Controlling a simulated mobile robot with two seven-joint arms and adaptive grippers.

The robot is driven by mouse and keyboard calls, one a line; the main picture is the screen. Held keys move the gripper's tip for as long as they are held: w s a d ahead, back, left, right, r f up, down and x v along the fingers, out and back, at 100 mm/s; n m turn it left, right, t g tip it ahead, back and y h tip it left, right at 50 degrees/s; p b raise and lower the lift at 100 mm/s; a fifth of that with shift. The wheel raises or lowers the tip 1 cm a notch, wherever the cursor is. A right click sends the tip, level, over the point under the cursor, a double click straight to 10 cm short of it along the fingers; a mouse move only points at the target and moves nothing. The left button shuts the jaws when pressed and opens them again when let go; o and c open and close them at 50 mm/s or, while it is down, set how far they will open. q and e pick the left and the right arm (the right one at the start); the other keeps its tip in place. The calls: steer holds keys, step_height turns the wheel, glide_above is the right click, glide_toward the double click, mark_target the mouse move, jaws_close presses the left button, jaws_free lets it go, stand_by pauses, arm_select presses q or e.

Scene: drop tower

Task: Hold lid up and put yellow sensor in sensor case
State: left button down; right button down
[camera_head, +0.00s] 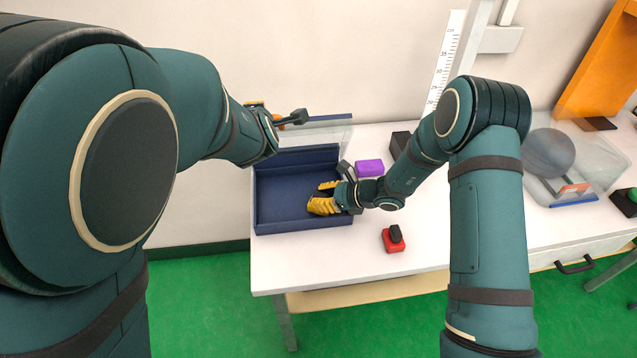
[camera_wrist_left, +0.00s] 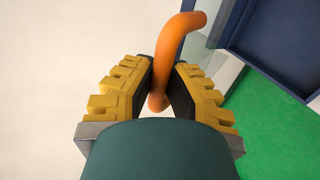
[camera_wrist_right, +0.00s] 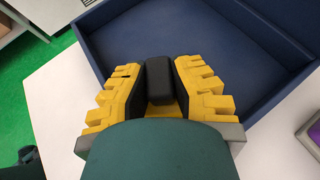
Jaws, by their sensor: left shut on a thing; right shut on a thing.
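The open dark blue sensor case (camera_head: 300,219) stands at the left end of the white table. Its clear, blue-edged lid (camera_head: 328,119) is raised at the back. My left gripper (camera_wrist_left: 162,88) is shut on the lid's orange handle (camera_wrist_left: 180,38); in the head view its fingers are mostly hidden behind my arm. My right gripper (camera_head: 322,198) is over the right part of the case. It is shut on the yellow sensor (camera_wrist_right: 165,110), which shows a black block-shaped part between the fingers in the right wrist view; the fingers hide most of it in the head view.
A purple block (camera_head: 369,168) and a red block with a black knob (camera_head: 393,240) lie right of the case. A dark box (camera_head: 399,144) is behind my right forearm. The case floor looks empty.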

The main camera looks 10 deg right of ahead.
steer(key=shift+s+f, duration=0.2)
steer(key=shift+f, duration=0.4)
steer(key=c, duration=0.9)
jaws_free()
steer(key=shift+f, duration=0.1)
steer(key=shift+s+d, duration=0.1)
steer(key=v, duration=0.8)
steer(key=r+v, duration=0.1)
steer(key=v, duration=0.3)
steer(key=shift+w, duration=0.25)
